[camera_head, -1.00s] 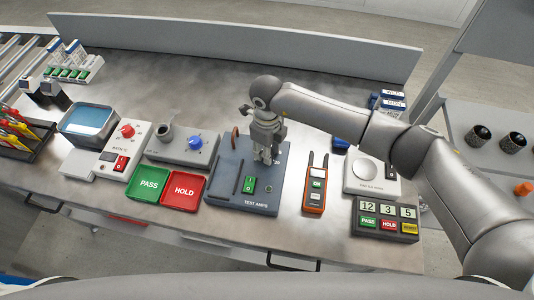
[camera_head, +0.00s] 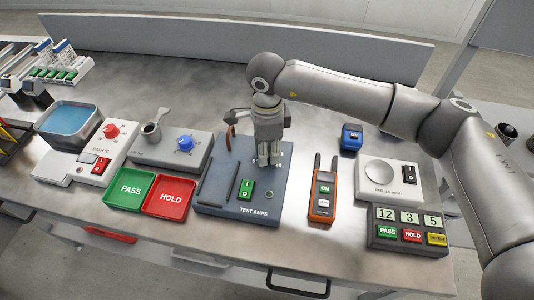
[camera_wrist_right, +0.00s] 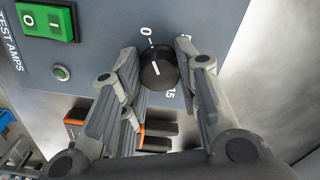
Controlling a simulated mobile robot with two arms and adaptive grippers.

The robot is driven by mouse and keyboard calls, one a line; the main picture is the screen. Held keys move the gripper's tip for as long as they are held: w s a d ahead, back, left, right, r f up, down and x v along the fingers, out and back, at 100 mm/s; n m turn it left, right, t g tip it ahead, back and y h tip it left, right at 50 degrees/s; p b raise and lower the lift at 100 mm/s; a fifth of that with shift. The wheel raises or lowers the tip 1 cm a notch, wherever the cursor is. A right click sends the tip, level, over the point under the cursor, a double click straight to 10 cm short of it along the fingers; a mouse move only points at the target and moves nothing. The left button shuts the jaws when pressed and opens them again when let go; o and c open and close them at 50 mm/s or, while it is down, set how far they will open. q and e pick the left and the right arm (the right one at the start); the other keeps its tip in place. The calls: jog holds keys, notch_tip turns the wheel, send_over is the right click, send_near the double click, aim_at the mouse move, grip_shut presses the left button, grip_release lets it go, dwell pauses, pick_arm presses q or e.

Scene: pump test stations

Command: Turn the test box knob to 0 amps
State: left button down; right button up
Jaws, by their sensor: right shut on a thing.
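The grey-blue test box (camera_head: 240,177), labelled TEST AMPS, stands on the bench with a green switch (camera_head: 246,189) on its front. My right gripper (camera_head: 268,161) points down over the box's right part and hides the knob in the head view. In the right wrist view, the round black knob (camera_wrist_right: 158,71) sits between the fingers of my right gripper (camera_wrist_right: 157,68), which are shut on it. The knob has a white line; printed around it are 0, 10 and 15. I cannot tell for certain which number the line marks. My left gripper is not in view.
An orange handheld meter (camera_head: 322,195) lies close to the right of the box. Green PASS (camera_head: 131,206) and red HOLD (camera_head: 169,214) trays lie to its left. A unit with a blue knob (camera_head: 170,150) stands behind them. Bare bench shows behind the box.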

dwell(0.3)
jog(key=o, duration=1)
jog(key=shift+o, duration=0.2)
jog(key=shift+r, duration=0.15)
notch_tip(320, 180, up, 12)
